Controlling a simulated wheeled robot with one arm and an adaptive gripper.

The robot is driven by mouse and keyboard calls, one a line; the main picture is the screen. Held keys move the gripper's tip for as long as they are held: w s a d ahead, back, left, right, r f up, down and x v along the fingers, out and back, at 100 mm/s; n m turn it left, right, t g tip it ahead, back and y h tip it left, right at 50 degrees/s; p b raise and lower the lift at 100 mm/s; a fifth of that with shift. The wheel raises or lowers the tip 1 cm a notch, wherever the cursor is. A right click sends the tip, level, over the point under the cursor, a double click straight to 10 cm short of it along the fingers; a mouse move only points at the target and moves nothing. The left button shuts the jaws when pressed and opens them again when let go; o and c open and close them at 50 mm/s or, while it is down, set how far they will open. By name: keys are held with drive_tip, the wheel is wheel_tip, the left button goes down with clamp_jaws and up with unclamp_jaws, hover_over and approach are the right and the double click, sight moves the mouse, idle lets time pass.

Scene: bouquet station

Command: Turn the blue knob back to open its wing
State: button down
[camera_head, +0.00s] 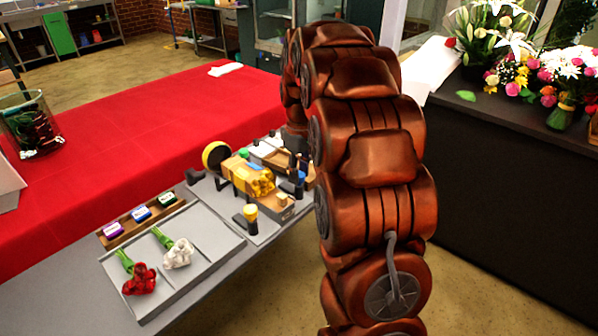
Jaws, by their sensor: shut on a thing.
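The blue knob (300,175) shows as a small blue cap on a dark post, at the right edge of the station on the grey table. My gripper (298,164) shows only as small dark fingers just above and at the knob, partly hidden by my copper-coloured arm. It looks shut on the knob. A yellow wrapped piece (248,176) lies in the station to the left of the knob. A second knob with a yellow cap (250,212) stands at the front. The wing of the blue knob cannot be made out clearly.
A grey tray (205,228) holds a red flower (140,280) and a white flower (178,253). Behind it is a wooden rack (150,217) with coloured blocks. A yellow disc (215,155) stands behind the station. A dark counter (490,150) with bouquets is at right.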

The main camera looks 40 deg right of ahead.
drive_tip(key=m+b, duration=0.1)
drive_tip(key=m, duration=0.3)
drive_tip(key=shift+f, duration=0.1)
drive_tip(key=m+b, duration=0.1)
drive_tip(key=m, duration=0.3)
drive_tip(key=shift+m, duration=0.4)
drive_tip(key=m, duration=0.4)
drive_tip(key=shift+d+t, duration=0.1)
drive_tip(key=shift+t, duration=0.2)
drive_tip(key=shift+m, duration=2.1)
drive_tip(key=c, duration=0.8)
unclamp_jaws()
drive_tip(key=shift+r, duration=0.2)
